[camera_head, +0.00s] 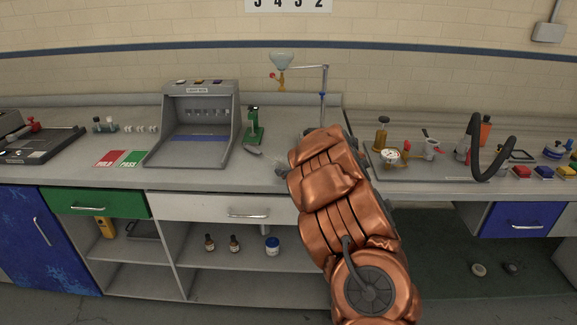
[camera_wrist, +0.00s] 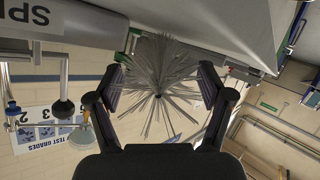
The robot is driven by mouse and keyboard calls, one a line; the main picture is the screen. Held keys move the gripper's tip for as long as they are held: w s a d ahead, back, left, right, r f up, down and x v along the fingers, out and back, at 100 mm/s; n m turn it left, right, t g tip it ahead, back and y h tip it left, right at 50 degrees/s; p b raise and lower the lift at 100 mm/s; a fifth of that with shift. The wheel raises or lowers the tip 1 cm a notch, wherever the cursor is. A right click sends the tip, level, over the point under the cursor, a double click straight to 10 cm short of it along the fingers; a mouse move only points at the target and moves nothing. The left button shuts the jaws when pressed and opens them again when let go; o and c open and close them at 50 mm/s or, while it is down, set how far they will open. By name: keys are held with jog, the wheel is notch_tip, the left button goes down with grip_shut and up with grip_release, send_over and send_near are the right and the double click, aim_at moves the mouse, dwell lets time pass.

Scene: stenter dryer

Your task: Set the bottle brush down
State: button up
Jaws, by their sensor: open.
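The bottle brush (camera_wrist: 160,65) shows in the wrist view as a fan of grey bristles, in line with the space between my fingers. My gripper (camera_wrist: 162,88) is open, with one black finger on each side of the bristles. The brush's handle is hidden, and I cannot tell whether anything touches it. In the head view my copper-coloured arm reaches over the bench (camera_head: 270,187) and hides most of my gripper. I cannot make out the brush clearly there.
A grey light booth (camera_head: 190,150) and a green instrument (camera_head: 254,128) stand left of my arm. A funnel (camera_head: 281,61) hangs on a stand behind. Red (camera_head: 110,158) and green (camera_head: 133,158) cards lie further left. A black hose (camera_head: 490,165) and several small items crowd the right bench.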

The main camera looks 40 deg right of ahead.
jog(key=b+v, duration=0.1)
jog(key=v, duration=1.1)
jog(key=shift+b, duration=0.35)
